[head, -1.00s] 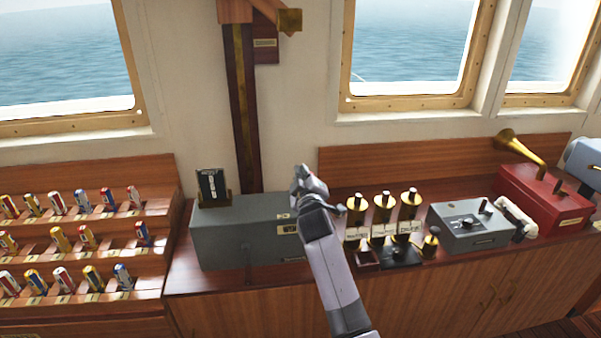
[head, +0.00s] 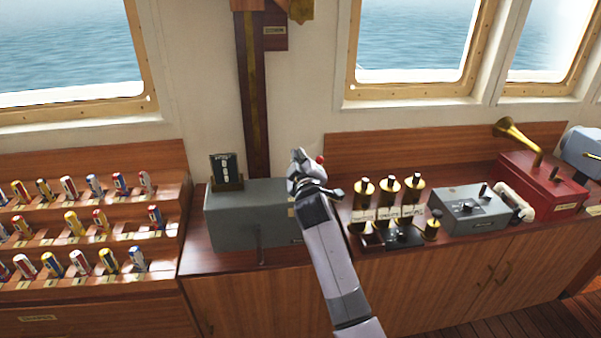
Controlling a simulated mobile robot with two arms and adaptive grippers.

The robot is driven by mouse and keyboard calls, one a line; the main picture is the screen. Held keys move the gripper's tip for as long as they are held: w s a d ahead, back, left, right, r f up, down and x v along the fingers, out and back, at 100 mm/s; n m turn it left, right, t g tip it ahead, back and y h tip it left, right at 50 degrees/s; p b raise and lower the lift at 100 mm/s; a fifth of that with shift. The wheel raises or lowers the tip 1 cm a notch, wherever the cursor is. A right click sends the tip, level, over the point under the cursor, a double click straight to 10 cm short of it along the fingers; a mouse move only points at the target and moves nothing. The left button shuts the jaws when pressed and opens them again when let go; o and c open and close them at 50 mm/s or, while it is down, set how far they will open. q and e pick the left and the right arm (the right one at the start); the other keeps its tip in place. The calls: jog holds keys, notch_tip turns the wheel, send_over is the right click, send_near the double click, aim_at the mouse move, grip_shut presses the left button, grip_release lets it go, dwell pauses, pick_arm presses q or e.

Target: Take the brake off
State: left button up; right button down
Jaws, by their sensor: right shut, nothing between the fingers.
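No readable label shows which control is the brake. My left gripper is not in view.
A small dark card holder (head: 226,171) stands on the box. To the right are several brass-topped posts (head: 388,192), a grey control box (head: 467,212) and a red box with a brass horn (head: 541,190). Racks of coloured rolls (head: 70,220) fill the left.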

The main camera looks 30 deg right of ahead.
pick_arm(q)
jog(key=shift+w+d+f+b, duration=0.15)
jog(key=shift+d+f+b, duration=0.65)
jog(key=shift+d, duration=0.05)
pick_arm(e)
jog(key=s, duration=0.6)
jog(key=shift+s+a+f, duration=0.15)
jog(key=shift+s+a, duration=0.25)
jog(key=shift+a, duration=0.1)
